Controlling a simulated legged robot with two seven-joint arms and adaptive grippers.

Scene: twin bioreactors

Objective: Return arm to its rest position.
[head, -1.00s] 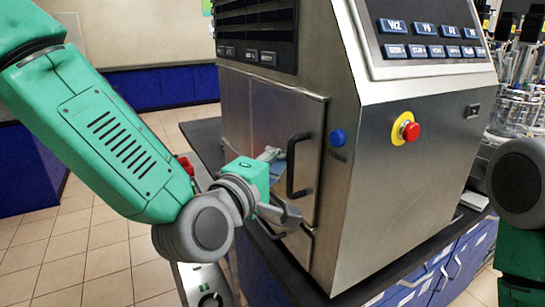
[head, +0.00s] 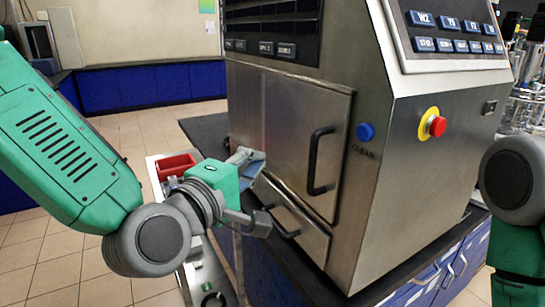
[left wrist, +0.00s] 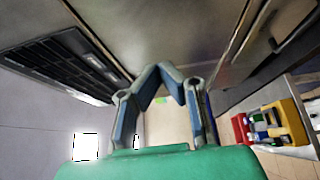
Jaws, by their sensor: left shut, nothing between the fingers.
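My left arm comes in from the left in the head view, and its left gripper (head: 256,188) is in front of the machine's steel door, close to its left side. In the left wrist view the two fingers of the left gripper (left wrist: 160,72) bend in and meet at the tips, with nothing seen between them. The steel door (head: 290,130) with its black handle (head: 318,160) looks closed. My right arm shows only in part at the right edge; its gripper is out of view.
The bioreactor cabinet (head: 420,190) stands on a dark-topped blue bench (head: 205,130). A blue button (head: 365,131) and a red emergency button (head: 437,126) are on it. A cart with a red bin (head: 176,165) is beside my left wrist. Tiled floor (head: 60,235) is free at the left.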

